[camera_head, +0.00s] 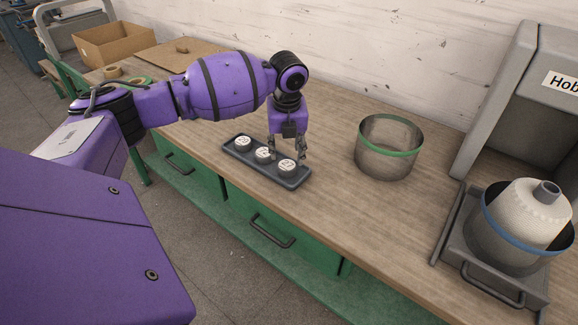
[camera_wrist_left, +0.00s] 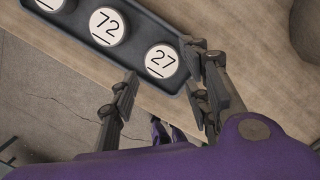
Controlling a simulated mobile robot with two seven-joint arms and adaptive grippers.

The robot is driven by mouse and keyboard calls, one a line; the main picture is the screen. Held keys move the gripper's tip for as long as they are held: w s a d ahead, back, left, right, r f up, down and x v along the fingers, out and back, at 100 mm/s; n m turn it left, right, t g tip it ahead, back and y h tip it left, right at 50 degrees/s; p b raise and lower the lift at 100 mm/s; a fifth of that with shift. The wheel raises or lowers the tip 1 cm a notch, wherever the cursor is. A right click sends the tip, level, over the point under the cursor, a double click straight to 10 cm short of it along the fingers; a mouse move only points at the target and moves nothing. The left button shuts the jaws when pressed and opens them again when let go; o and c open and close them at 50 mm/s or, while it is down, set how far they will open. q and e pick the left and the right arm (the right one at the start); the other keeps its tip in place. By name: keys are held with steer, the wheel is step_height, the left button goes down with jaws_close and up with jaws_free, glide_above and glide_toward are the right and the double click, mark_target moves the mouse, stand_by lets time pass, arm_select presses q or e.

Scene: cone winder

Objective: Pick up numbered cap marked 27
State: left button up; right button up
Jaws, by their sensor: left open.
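A round white cap marked 27 (camera_wrist_left: 162,61) sits in the end of a dark tray (camera_wrist_left: 143,18). In the head view this cap (camera_head: 287,166) is the rightmost of three in the tray (camera_head: 242,154). The cap marked 72 (camera_wrist_left: 108,26) is beside it, and a third cap (camera_head: 243,142) is at the left end. My left gripper (camera_head: 288,150) is open and points down over the right part of the tray. In the left wrist view the left gripper (camera_wrist_left: 160,90) has its fingers apart, with cap 27 beyond the gap, near the right finger. My right gripper is not in view.
A clear bin with a green rim (camera_head: 388,148) stands right of the tray. A yarn cone in a blue-rimmed container (camera_head: 524,222) stands by a grey machine (camera_head: 520,110). A cardboard box (camera_head: 115,44) is at the far left. The bench (camera_head: 340,210) is bare in front.

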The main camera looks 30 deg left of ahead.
mark_target(286, 165)
arm_select(q)
steer(key=shift+s+f, duration=0.1)
steer(key=shift+f, duration=0.25)
steer(key=f, duration=0.4)
steer(key=shift+w+a+f, duration=0.25)
steer(key=shift+w+f, duration=0.05)
steer(key=c, duration=0.6)
steer(key=shift+o, duration=0.2)
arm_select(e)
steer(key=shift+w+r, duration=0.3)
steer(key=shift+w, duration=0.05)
arm_select(q)
steer(key=shift+r, duration=0.15)
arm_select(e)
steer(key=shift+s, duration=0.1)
